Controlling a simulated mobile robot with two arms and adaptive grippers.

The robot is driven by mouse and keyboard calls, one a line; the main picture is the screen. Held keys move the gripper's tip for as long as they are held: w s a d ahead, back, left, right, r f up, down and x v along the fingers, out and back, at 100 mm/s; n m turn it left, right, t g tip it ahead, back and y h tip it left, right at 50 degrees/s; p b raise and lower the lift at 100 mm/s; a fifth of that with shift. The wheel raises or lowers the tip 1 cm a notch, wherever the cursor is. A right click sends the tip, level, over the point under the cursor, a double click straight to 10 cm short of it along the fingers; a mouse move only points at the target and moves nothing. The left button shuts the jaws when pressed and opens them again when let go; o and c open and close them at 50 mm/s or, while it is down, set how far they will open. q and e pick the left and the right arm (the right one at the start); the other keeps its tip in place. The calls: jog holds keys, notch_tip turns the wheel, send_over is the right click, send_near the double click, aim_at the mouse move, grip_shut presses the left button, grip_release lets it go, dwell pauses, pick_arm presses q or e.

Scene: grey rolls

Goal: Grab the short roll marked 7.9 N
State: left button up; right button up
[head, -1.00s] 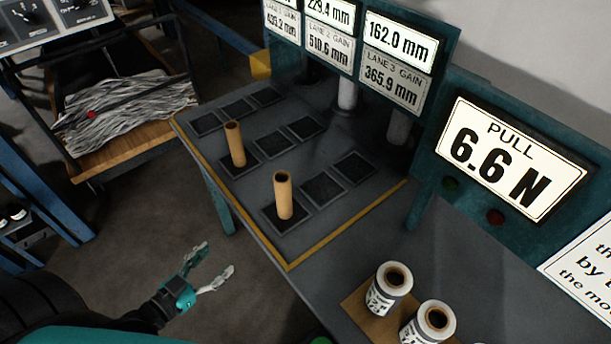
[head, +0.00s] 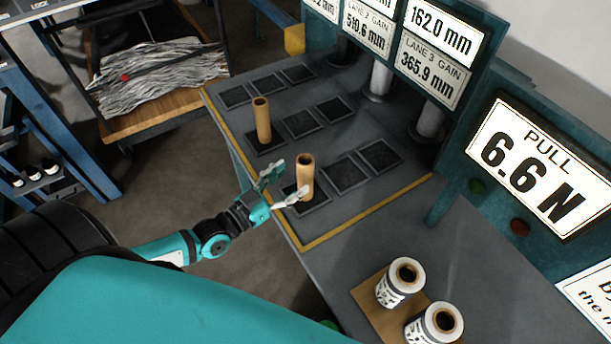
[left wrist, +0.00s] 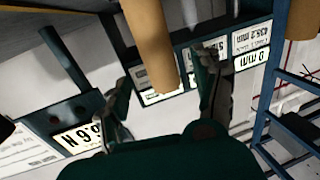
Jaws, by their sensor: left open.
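No 7.9 N mark is legible on any roll. Two brown tubes stand upright on dark square pads: a near tube (head: 306,178) and a farther tube (head: 262,120). Two short white rolls with printed labels, an upper one (head: 394,291) and a lower one (head: 424,328), stand on a wooden board. Their print is too small to read. My left gripper (head: 290,179) is open, its fingers pointing at the near tube, one on each side as seen. In the left wrist view, a brown tube (left wrist: 150,42) shows between the open fingers (left wrist: 171,74). My right gripper is out of view.
A display (head: 530,165) reads PULL 6.6 N. Lane gain displays (head: 437,65) stand behind the pads. A yellow strip (head: 370,213) edges the pad area. The wooden board (head: 372,292) lies at the front. A cart (head: 150,118) with grey strands stands back left.

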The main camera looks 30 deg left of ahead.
aim_at(299, 172)
pick_arm(q)
jog(key=x, duration=0.1)
jog(key=p+x, duration=0.1)
jog(key=x, duration=0.3)
jog(key=shift+w+d+r+p, duration=0.1)
jog(key=shift+w+r+p, duration=0.15)
jog(key=shift+r+p, duration=0.05)
jog(key=shift+s, duration=0.1)
jog(key=c, duration=1.3)
